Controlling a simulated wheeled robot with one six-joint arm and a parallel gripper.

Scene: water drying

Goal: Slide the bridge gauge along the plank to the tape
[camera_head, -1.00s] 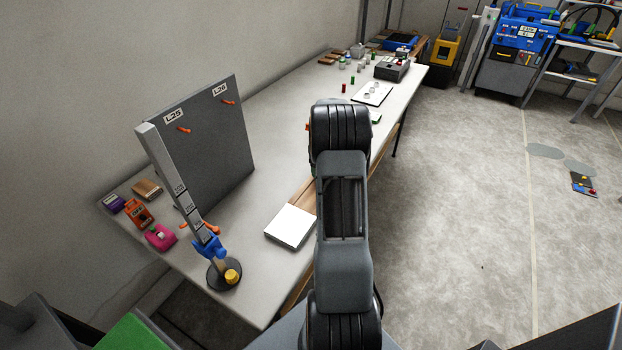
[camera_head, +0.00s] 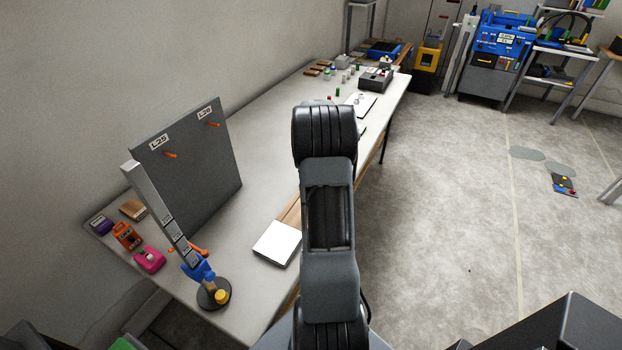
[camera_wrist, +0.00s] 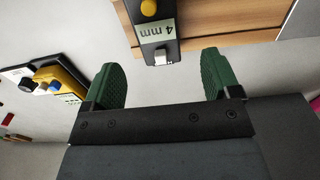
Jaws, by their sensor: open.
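In the head view part of the wooden plank (camera_head: 290,213) shows left of my arm; my arm hides the gauge and gripper. I cannot make out the tape.
In the wrist view a yellow-and-black labelled item (camera_wrist: 62,84) lies left of my gripper. In the head view a white pad (camera_head: 277,243), an upright grey board (camera_head: 190,165) and a leaning ruler stand (camera_head: 214,293) are on the bench (camera_head: 262,165). Open floor lies right.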

